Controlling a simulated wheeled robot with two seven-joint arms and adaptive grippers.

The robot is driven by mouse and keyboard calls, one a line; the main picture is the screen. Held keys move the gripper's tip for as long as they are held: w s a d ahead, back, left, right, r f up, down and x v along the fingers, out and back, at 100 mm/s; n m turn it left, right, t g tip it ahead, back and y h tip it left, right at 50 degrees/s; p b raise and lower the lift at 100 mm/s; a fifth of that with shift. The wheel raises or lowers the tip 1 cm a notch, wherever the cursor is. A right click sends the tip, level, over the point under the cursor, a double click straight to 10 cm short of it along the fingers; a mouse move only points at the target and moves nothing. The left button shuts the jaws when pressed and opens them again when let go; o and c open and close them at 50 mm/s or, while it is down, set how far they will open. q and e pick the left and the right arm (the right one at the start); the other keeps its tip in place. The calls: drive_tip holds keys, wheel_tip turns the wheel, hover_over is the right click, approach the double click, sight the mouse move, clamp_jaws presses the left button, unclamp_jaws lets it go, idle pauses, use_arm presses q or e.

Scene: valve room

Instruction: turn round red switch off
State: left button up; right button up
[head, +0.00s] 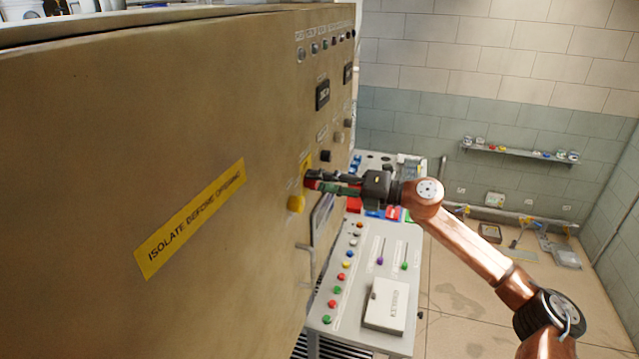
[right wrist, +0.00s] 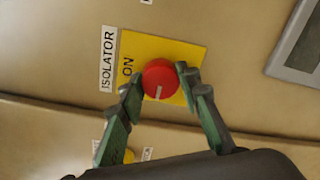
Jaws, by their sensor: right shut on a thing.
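The round red switch (right wrist: 160,79) sits on a yellow plate (right wrist: 188,50) on the tan cabinet, beside a label reading ISOLATOR. The word ON shows on the plate to the left of the switch, and a pale mark shows on the switch's lower part. My right gripper (right wrist: 160,84) has a finger on each side of the red switch and is shut on it. In the head view my right gripper (head: 310,180) reaches the cabinet face from the right and mostly hides the switch. My left gripper is not in view.
The tan cabinet (head: 130,150) fills the left, with a yellow ISOLATE BEFORE OPENING sign (head: 192,220). A console (head: 345,300) with colored buttons and sliders stands below my right arm. A wall shelf (head: 520,152) is far right. Open floor lies right of the console.

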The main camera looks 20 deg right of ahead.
drive_tip(key=o, duration=1.2)
drive_tip(key=shift+c, duration=0.2)
drive_tip(key=v, duration=1.2)
